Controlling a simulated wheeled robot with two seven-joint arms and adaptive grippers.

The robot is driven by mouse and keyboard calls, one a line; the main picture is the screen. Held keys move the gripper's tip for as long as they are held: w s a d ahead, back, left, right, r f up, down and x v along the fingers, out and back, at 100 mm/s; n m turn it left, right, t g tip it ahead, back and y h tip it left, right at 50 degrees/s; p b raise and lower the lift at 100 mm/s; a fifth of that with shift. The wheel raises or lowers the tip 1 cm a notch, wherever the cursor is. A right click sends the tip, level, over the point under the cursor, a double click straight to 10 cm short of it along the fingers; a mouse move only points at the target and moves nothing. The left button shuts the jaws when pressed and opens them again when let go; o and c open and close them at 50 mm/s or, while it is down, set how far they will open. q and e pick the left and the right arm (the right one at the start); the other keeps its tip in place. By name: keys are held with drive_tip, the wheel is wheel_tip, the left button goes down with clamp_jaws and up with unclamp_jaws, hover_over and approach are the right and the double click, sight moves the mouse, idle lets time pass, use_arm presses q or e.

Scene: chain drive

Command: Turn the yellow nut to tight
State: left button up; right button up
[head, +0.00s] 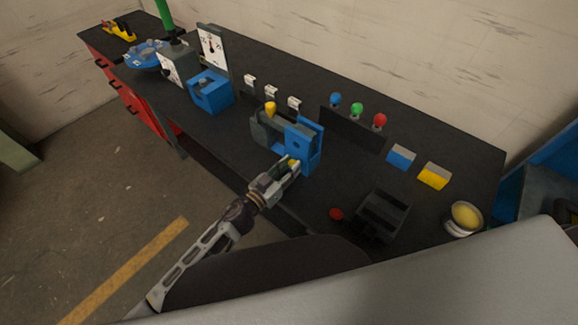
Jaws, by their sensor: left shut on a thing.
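A blue and grey fixture (306,143) stands near the front edge of the dark bench, with a blue upright plate at its right end. The yellow nut (293,163) shows as a small yellow patch at the low front of that plate, mostly hidden by my fingers. My left gripper (290,168) reaches in from the lower left and is shut on the nut. Any tight mark on the fixture is too small to make out. My right gripper is not in view.
A yellow knob (270,108) tops the fixture's grey part. A blue block (211,91) stands to the left. A black tray (383,214), red button (336,214) and bowl (465,217) lie right. Blue (401,156) and yellow (434,175) blocks sit behind them.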

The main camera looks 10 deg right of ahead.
use_arm(q)
drive_tip(key=shift+m, duration=0.8)
drive_tip(key=o, duration=1)
drive_tip(key=shift+s, duration=0.1)
drive_tip(key=shift+v, duration=6)
